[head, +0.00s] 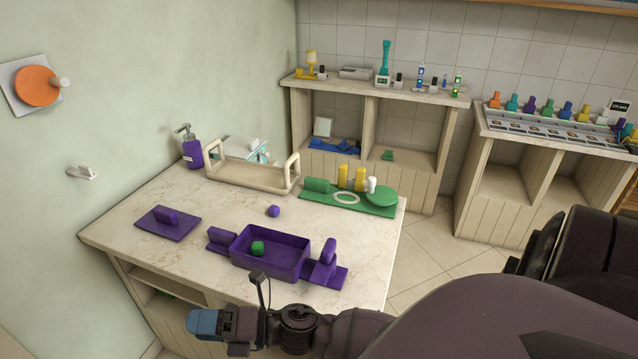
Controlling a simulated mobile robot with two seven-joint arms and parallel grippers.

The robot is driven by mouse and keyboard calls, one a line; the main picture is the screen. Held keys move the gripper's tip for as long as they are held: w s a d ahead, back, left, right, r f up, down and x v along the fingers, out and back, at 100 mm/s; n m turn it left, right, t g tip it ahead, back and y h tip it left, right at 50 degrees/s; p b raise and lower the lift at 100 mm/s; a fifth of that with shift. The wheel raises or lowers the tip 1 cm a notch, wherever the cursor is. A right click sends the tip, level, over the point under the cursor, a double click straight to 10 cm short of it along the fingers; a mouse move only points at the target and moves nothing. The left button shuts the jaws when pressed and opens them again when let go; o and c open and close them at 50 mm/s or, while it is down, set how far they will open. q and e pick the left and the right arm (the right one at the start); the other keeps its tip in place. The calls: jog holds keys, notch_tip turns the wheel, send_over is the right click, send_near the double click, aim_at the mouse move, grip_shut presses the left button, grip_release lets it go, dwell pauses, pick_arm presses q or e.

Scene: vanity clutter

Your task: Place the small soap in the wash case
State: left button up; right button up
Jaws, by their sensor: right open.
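The open purple case (292,266), likely the wash case, sits on the near part of the marble-topped counter. A small green rounded piece (257,248) is inside it, at its left side. A small purple ball-like piece (273,211) lies on the counter behind the case. I cannot tell for sure which small piece is the soap. My right gripper (206,322) is open, at the counter's near edge, in front and to the left of the case. It appears empty and apart from the case. My left gripper is not in view.
Purple stands flank the case: a brush-like one (222,240) left, another (326,266) right. A purple plate (167,222) lies far left. Behind are a purple pump bottle (192,150), a beige handled tray (250,178) and a green tray (347,200) with yellow bottles.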

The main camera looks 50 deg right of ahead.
jog(key=s+d+f+m+g+h, duration=0.1)
jog(key=s+d+f+m+h, duration=0.6)
jog(key=m, duration=0.8)
jog(key=s+d+f+m+g+h, duration=0.1)
jog(key=s+d+f+m+h, duration=0.6)
jog(key=m, duration=0.8)
notch_tip(320, 180, down, 3)
jog(key=shift+r, duration=0.15)
